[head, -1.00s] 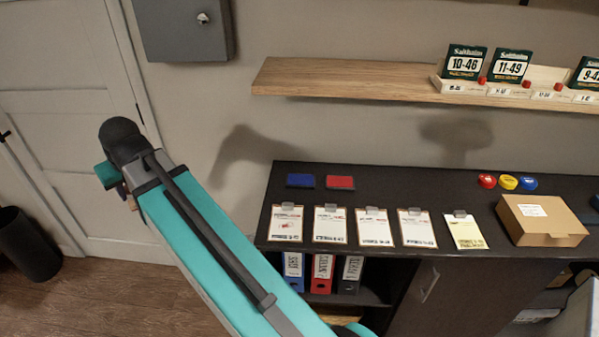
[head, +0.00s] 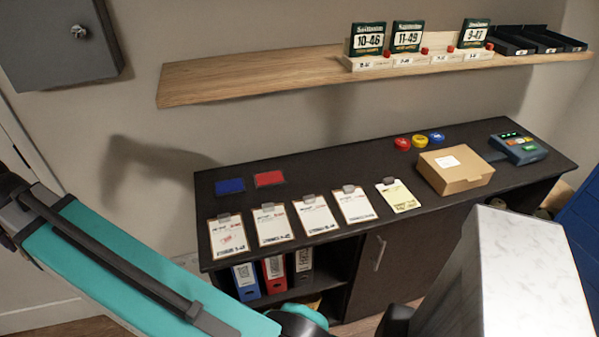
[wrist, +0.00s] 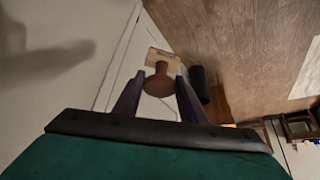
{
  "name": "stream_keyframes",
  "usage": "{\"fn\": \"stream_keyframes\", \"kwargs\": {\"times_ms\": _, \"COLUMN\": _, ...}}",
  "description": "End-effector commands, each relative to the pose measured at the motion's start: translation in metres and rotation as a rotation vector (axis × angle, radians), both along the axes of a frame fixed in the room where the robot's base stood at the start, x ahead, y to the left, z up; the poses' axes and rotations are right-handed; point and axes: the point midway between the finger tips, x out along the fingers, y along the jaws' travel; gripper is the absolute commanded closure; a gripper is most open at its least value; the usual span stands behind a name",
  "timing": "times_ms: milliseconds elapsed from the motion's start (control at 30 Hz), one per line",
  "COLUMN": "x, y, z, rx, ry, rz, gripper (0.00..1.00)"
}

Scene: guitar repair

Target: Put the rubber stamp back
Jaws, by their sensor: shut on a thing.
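In the wrist view, my gripper (wrist: 160,88) is shut on the rubber stamp (wrist: 158,82). The stamp has a brown rounded handle between the fingers and a pale wooden block at its far end. Behind it are the wall, a door edge and the wooden floor. In the head view, neither the stamp nor my fingers show; only my teal arm crosses the lower left. A blue pad (head: 230,186) and a red pad (head: 269,179) lie side by side at the left of the dark cabinet top (head: 300,180).
Several clipboards (head: 271,225) line the cabinet's front edge. A cardboard box (head: 455,170), a card terminal (head: 518,148) and three coloured discs (head: 420,140) stand to the right. A wooden shelf (head: 250,80) above holds string packs (head: 408,36) and black trays (head: 540,41). Bare cabinet top lies right of the pads.

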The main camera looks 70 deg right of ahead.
Motion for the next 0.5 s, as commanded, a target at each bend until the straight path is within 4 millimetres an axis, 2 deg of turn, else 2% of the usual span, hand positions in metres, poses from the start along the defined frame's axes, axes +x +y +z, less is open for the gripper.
{"fn": "stream_keyframes", "kwargs": {"times_ms": 133, "x": -0.002, "y": -0.006, "z": -0.002, "rx": 0.000, "ry": 0.000, "rz": -0.023, "gripper": 0.77}}
{"fn": "stream_keyframes", "kwargs": {"times_ms": 267, "x": -0.007, "y": -0.029, "z": -0.007, "rx": -0.002, "ry": 0.000, "rz": -0.096, "gripper": 0.77}}
{"fn": "stream_keyframes", "kwargs": {"times_ms": 367, "x": -0.014, "y": -0.058, "z": -0.013, "rx": -0.002, "ry": -0.001, "rz": -0.188, "gripper": 0.77}}
{"fn": "stream_keyframes", "kwargs": {"times_ms": 500, "x": -0.029, "y": -0.110, "z": -0.022, "rx": -0.002, "ry": 0.000, "rz": -0.361, "gripper": 0.77}}
